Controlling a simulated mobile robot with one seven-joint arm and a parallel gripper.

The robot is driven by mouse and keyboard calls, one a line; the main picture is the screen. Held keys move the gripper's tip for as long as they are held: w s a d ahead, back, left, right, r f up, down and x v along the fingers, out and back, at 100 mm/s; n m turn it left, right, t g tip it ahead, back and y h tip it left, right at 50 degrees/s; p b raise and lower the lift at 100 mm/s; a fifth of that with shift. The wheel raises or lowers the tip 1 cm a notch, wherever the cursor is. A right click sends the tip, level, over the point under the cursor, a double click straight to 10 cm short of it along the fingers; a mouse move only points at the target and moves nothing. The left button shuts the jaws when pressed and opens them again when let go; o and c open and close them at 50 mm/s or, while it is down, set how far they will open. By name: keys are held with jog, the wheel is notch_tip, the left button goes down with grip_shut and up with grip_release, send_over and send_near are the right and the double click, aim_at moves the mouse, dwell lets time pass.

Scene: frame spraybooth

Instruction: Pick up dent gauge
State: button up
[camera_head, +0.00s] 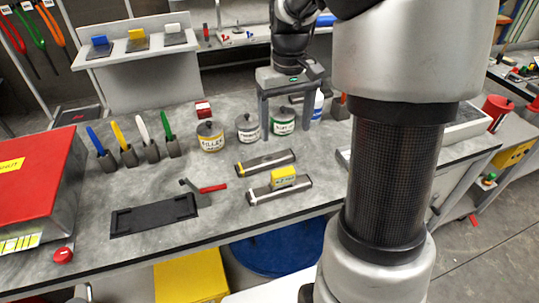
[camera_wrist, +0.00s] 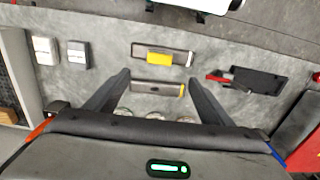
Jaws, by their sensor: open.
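No label that I can read says dent gauge, so I cannot tell for sure which thing it is. A yellow block (camera_head: 284,177) with small dark print sits on the nearer narrow tray (camera_head: 262,197) on the grey bench. It also shows in the wrist view (camera_wrist: 159,58). A second narrow tray (camera_head: 251,167), with a yellow end, lies behind it and looks empty. My gripper (camera_head: 287,136) is open, pointing down over the bench behind both trays, by the tins. In the wrist view, the second tray (camera_wrist: 157,88) appears between my spread fingers (camera_wrist: 158,80).
Several tins, including one with a yellow label (camera_head: 210,137), stand near my fingers. A red-handled scraper (camera_head: 212,188) lies by a black tray (camera_head: 150,215). Coloured tools in holders (camera_head: 140,130) stand left. A red-topped box (camera_head: 35,175) fills the left end.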

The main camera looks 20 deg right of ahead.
send_over(283, 172)
notch_tip(283, 172, down, 12)
jog(key=shift+s+r, duration=0.1)
jog(key=shift+r, duration=0.05)
jog(key=shift+f, duration=2.85)
jog(key=c, duration=1.3)
